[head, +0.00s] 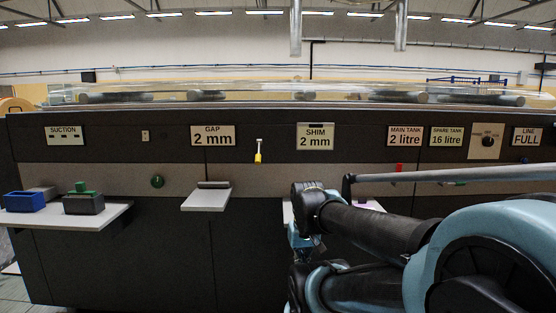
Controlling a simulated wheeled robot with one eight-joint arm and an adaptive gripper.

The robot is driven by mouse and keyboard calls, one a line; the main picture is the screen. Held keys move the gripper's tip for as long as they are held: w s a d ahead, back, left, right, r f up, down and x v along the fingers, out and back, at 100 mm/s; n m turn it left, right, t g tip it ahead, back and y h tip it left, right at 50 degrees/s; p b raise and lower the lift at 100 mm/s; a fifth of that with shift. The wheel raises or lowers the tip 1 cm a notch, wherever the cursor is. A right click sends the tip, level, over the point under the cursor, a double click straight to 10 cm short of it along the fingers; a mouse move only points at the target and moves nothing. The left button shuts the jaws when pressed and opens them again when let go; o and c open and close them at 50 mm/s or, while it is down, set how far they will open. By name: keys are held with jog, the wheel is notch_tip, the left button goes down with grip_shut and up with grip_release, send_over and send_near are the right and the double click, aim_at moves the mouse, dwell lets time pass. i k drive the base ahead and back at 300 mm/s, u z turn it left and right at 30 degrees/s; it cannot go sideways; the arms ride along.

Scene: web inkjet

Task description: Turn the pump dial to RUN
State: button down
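The pump dial (487,142) appears to be the small dark knob on a beige plate at the upper right of the machine front, between the SPARE TANK and LINE signs. The marks around it are too small to read, so I cannot tell its setting. My gripper (305,256) seems to be low in the middle of the view, at the end of my blue and black arm, well left of and below the dial. My own arm links partly hide it, and its fingers are not clear. I see nothing touching the dial.
A grey rod (450,174) runs across the front below the dial. Signs include SHIM 2 mm (316,136), MAIN TANK 2 litre (405,136) and LINE FULL (527,137). A small shelf (205,200) juts out, and a left shelf (100,218) holds a blue tray (25,202).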

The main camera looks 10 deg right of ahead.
aim_at(488, 141)
jog(key=z, duration=2.5)
jog(key=k, duration=0.9)
jog(key=z, duration=1)
jog(key=k, duration=0.45)
jog(key=z, duration=0.15)
jog(key=i, duration=0.95)
jog(key=u, duration=0.8)
jog(key=i, duration=0.85)
jog(key=u, duration=0.65)
